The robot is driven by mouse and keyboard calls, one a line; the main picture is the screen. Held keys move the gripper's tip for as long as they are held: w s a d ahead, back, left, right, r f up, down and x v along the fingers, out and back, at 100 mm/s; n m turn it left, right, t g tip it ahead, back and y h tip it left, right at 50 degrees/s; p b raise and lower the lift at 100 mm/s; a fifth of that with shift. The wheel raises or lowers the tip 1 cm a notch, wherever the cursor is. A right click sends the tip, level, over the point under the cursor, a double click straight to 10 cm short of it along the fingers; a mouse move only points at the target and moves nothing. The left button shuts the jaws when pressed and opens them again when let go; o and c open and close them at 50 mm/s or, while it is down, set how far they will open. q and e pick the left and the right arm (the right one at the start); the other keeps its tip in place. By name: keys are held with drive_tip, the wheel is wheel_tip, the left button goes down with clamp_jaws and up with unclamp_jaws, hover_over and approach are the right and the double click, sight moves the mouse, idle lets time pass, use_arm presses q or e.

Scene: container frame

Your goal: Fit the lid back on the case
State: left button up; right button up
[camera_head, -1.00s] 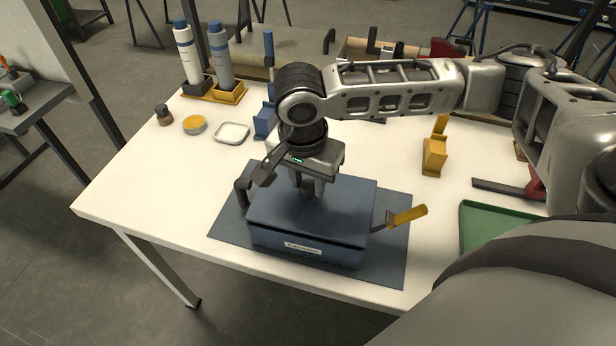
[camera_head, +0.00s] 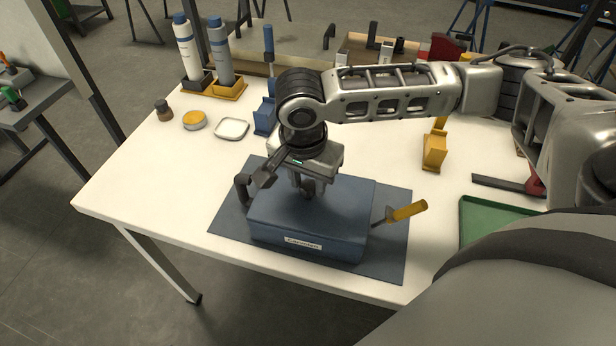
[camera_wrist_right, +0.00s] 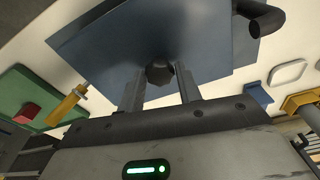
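The blue-grey case (camera_head: 335,250) stands on a dark mat, with a small white label on its front. The flat blue lid (camera_head: 345,200) lies over its top, with no clear gap showing along the front edge. It fills the upper middle of the right wrist view (camera_wrist_right: 200,35). My right gripper (camera_head: 307,190) points down at the lid's middle. Its two fingers (camera_wrist_right: 160,88) stand apart on either side of the lid's dark knob (camera_wrist_right: 159,72), with a narrow space beside it. My left gripper is not in view.
A green tray (camera_head: 490,222) lies to the right. A yellow block (camera_head: 434,152), white dish (camera_head: 231,129) and bottles (camera_head: 221,55) stand behind.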

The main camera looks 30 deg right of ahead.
drive_tip(key=o, duration=0.3)
drive_tip(key=shift+o, duration=0.2)
drive_tip(key=shift+r, duration=0.2)
wheel_tip(320, 180, up, 15)
drive_tip(key=s+a, duration=0.1)
drive_tip(key=shift+a+r, duration=0.2)
drive_tip(key=shift+a, duration=0.15)
